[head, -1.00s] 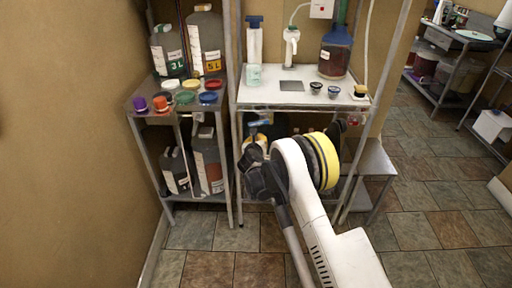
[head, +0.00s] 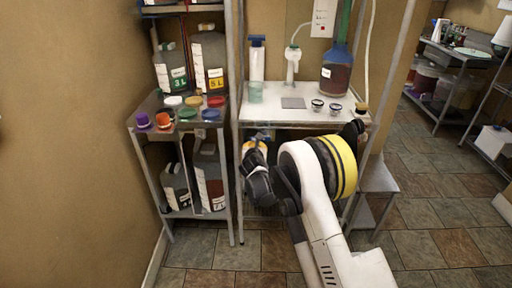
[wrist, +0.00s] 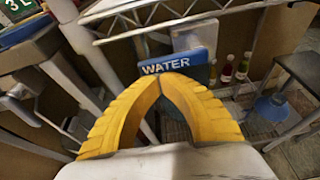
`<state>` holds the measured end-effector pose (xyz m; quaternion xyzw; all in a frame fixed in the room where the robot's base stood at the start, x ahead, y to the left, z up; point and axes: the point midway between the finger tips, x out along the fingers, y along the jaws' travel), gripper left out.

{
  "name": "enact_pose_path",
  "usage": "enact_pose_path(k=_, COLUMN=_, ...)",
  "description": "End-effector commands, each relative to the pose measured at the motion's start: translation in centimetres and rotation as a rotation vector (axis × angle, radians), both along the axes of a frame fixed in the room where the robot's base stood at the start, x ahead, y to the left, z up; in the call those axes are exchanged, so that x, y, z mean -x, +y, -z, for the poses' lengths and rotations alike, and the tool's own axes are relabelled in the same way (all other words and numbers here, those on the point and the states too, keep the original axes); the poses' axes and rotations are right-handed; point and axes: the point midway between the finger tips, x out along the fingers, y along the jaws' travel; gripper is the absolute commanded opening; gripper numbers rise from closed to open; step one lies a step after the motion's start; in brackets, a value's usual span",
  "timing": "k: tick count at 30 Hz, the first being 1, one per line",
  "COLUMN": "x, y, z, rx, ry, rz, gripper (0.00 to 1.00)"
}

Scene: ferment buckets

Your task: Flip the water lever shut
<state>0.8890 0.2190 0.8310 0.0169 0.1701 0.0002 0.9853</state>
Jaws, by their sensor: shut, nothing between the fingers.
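A blue sign reading WATER (wrist: 165,66) shows just beyond my fingertips in the wrist view, under the table. A pale panel (wrist: 195,38) stands behind it. I cannot make out a separate lever; the fingers may hide it. My gripper (wrist: 168,84) has yellow fingers that meet at their tips, with nothing between them. The tips overlap the lower edge of the sign in the picture; I cannot tell whether they touch it. In the head view my gripper (head: 256,146) is small and partly hidden by my arm, just below the table's front edge.
A shelf unit (head: 146,108) with jugs and coloured lids stands left. Table legs and wire bracing surround the space under the table. Small bottles (wrist: 227,70) stand right of the sign.

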Motion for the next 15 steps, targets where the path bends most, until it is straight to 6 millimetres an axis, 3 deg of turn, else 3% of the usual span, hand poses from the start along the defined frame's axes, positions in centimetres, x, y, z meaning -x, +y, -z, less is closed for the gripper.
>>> enact_pose_path(k=15, x=-0.2, y=0.1, z=-1.4, rx=0.004, ry=-0.008, rz=-0.006, gripper=0.00)
